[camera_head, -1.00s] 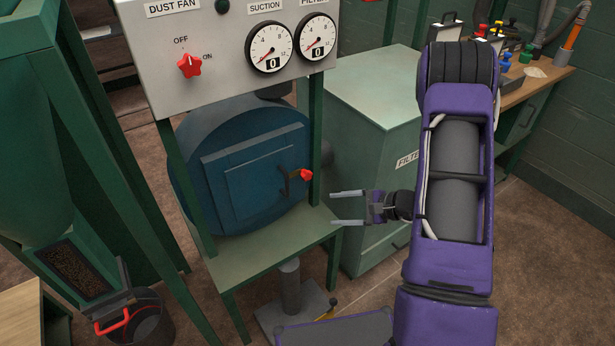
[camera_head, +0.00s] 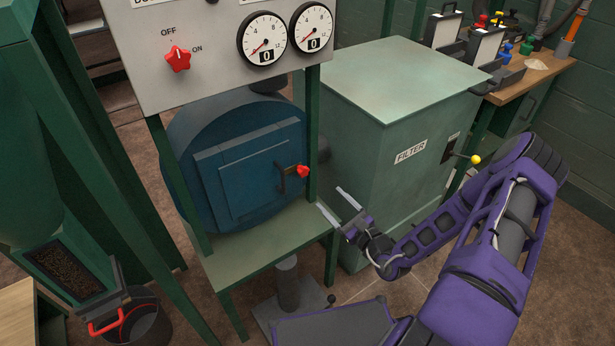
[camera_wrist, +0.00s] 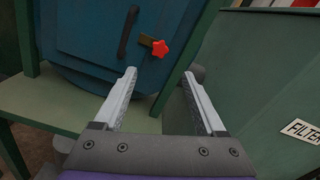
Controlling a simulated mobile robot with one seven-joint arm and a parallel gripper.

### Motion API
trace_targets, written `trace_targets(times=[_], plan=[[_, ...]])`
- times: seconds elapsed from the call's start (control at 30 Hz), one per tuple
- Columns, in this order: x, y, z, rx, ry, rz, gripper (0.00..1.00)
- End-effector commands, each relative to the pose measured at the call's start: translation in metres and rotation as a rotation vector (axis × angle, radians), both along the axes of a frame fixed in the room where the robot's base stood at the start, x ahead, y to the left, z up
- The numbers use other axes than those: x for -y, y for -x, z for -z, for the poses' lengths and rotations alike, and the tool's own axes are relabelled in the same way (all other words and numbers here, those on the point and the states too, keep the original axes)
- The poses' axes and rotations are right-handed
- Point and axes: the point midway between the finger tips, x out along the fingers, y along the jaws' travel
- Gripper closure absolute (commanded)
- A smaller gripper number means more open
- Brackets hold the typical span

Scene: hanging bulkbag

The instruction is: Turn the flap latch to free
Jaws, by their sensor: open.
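The blue round housing (camera_head: 190,135) carries a square flap door (camera_head: 240,185). At the door's right edge is a latch with a red star knob (camera_head: 303,171), beside a dark handle (camera_head: 282,178). In the wrist view the red knob (camera_wrist: 160,49) sits on a short brass-coloured bar (camera_wrist: 146,40), right of the dark handle (camera_wrist: 127,32). My gripper (camera_head: 329,197) is open and empty, right of and below the knob in the head view. In the wrist view the knob appears just beyond and between the fingertips (camera_wrist: 159,73), not visibly touched.
A green frame post (camera_head: 312,130) stands close to the knob's right. A green shelf (camera_head: 265,240) lies below the housing. The filter cabinet (camera_head: 370,170) stands right, with a yellow-ball lever (camera_head: 475,159). The control panel (camera_head: 215,60) hangs above. A black bucket (camera_head: 145,330) is lower left.

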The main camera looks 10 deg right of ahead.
Motion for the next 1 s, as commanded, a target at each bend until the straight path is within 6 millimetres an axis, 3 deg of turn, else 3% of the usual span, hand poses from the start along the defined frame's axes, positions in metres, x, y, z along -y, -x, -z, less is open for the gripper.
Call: trace_targets(times=[0.3, 0.5, 0.7, 1.0], plan=[[-0.028, -0.066, 0.001, 0.002, 0.0, -0.003, 0.27], [-0.041, -0.097, 0.001, 0.001, 0.001, -0.002, 0.27], [-0.046, -0.112, 0.001, 0.0, 0.001, -0.001, 0.27], [-0.048, -0.114, 0.0, -0.001, 0.001, -0.002, 0.27]])
